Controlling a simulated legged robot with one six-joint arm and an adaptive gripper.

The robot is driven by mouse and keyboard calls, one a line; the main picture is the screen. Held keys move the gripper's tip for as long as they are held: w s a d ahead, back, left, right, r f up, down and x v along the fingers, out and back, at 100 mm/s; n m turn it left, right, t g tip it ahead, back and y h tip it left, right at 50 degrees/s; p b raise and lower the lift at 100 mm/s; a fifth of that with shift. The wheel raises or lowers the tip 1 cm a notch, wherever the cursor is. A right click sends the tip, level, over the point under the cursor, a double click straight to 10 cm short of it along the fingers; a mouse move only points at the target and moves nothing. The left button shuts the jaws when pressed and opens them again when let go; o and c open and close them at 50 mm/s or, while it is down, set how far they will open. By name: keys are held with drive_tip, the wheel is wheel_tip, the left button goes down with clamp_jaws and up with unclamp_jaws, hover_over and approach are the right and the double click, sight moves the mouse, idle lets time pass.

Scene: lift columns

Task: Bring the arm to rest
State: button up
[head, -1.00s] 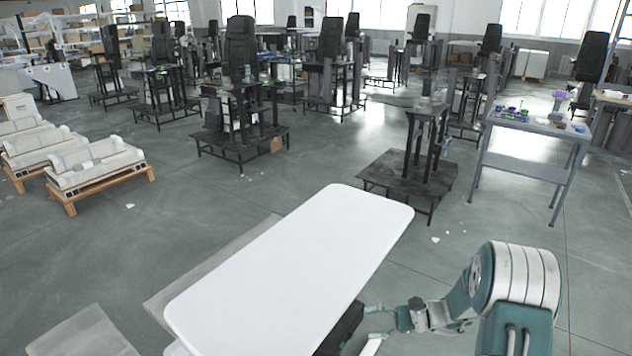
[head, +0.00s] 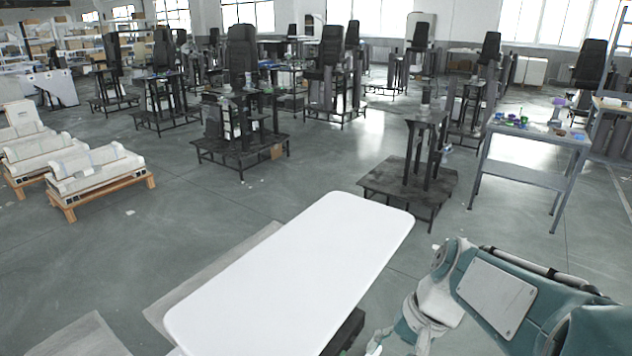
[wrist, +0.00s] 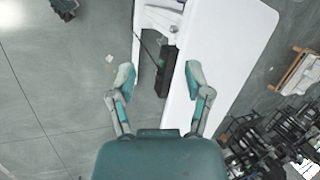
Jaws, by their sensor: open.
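My gripper (wrist: 158,85) is open in the wrist view, with its two teal and grey fingers spread apart and nothing between them. Beyond the fingers lie the grey floor, a dark bar (wrist: 166,72) and the edge of a white tabletop (wrist: 232,40). In the head view my arm (head: 500,300) is folded at the lower right, beside the right edge of the white tabletop (head: 290,270). My fingers are mostly cut off or hidden at the bottom of that view.
A grey workbench (head: 530,135) with small coloured items stands at the right. A dark column stand (head: 410,185) is behind the tabletop. Wooden pallets with pale blocks (head: 95,175) stand at the left. Open grey floor (head: 220,220) lies between them.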

drive_tip(key=s+d+r+n+t+h, duration=0.3)
drive_tip(key=s+r+n+t+h, duration=0.1)
drive_tip(key=s, duration=0.4)
drive_tip(key=shift+d+r+t+h, duration=0.35)
drive_tip(key=shift+r+t, duration=0.1)
drive_tip(key=shift+t, duration=0.35)
drive_tip(key=shift+a, duration=0.1)
